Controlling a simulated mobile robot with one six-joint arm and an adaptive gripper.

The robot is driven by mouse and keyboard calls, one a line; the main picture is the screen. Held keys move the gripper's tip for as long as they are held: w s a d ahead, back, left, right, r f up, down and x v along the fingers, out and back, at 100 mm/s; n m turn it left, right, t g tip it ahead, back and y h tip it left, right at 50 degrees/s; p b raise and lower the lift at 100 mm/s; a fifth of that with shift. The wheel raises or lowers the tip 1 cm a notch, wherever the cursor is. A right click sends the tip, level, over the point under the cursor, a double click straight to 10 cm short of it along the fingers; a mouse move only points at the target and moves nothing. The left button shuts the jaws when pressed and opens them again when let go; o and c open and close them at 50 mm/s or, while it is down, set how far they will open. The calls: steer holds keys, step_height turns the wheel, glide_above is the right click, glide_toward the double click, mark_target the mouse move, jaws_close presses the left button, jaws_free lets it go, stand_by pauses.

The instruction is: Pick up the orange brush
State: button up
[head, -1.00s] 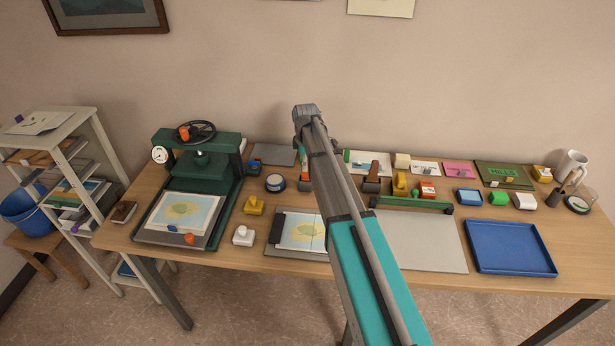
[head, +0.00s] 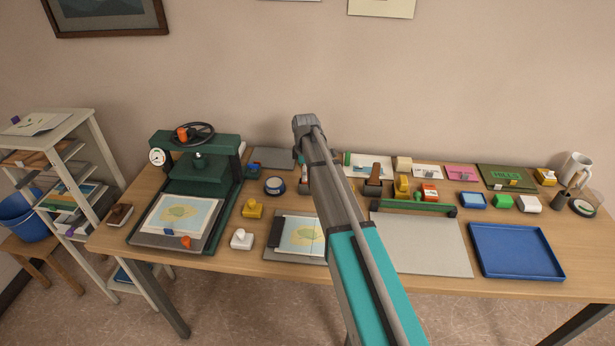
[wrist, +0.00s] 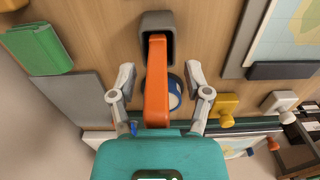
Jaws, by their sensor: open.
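The orange brush (wrist: 157,85) shows in the wrist view as a long orange bar. Its upper end is inside or against a dark grey hollow block (wrist: 157,20); I cannot tell whether that is a holder or part of the brush. My gripper (wrist: 160,76) is open, with one finger on each side of the orange bar and visible gaps on both sides. In the head view my arm covers the gripper and nearly all of the brush.
A blue-and-white roll (wrist: 175,92) lies just right of the brush, partly behind it. A green block (wrist: 38,48) is at the left. In the head view, a green press (head: 195,165) stands left, yellow (head: 253,208) and white (head: 241,239) stamps nearby, a blue tray (head: 515,250) right.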

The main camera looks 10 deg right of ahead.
jaws_close()
steer(key=shift+r, duration=0.2)
stand_by(0.4)
step_height(320, 180, up, 10)
steer(key=p, duration=1)
steer(key=shift+f, duration=0.2)
stand_by(0.3)
